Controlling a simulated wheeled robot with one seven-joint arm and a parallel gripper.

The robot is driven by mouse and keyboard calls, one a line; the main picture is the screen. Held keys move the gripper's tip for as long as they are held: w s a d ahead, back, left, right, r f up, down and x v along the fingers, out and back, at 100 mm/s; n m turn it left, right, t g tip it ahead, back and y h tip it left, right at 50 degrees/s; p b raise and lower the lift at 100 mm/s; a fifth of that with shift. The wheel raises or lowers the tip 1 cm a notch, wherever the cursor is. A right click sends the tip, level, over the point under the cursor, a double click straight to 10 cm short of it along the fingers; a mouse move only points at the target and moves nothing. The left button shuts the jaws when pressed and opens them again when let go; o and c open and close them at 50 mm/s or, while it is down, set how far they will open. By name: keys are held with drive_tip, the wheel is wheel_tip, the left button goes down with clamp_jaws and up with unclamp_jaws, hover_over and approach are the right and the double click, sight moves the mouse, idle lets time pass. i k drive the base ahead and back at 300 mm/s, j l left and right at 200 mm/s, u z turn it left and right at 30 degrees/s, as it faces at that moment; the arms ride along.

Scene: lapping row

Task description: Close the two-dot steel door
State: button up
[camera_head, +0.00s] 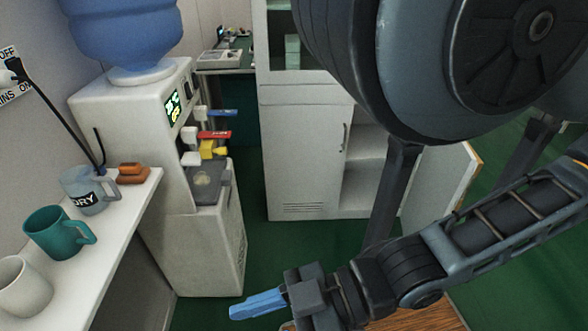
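A light grey steel cabinet (305,130) stands at the back, right of a water dispenser. Its lower left door (300,165), with a dark handle, is closed. Its lower right door (438,193) stands swung open to the right, showing the bare shelf compartment (365,165). I see no dots on either door, so I cannot tell which is the two-dot one. My gripper (256,305), with blue fingers, is low at the bottom centre, well in front of the cabinet and touching neither door. The fingers overlap in this view, so their opening does not show.
The white water dispenser (155,110) with a blue bottle (125,30) stands at left. A white shelf (105,255) holds several mugs, including a teal mug (55,232), and an orange object (133,172). Clear green floor (290,240) lies before the cabinet. My arm hides part of the cabinet.

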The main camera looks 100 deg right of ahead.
sight(443, 175)
drive_tip(key=k+z, duration=0.15)
drive_tip(key=k, duration=0.55)
drive_tip(key=k+z, duration=0.15)
drive_tip(key=k, duration=0.55)
drive_tip(key=k+l+z, duration=0.1)
drive_tip(key=k, duration=0.6)
drive_tip(key=k+l+z, duration=0.15)
drive_tip(key=k, duration=0.55)
drive_tip(key=k+z, duration=0.1)
drive_tip(key=z, duration=1.2)
drive_tip(key=k+l+z, duration=0.1)
drive_tip(key=l, duration=0.45)
drive_tip(key=k+l, duration=0.1)
drive_tip(key=l, duration=0.5)
drive_tip(key=z, duration=0.05)
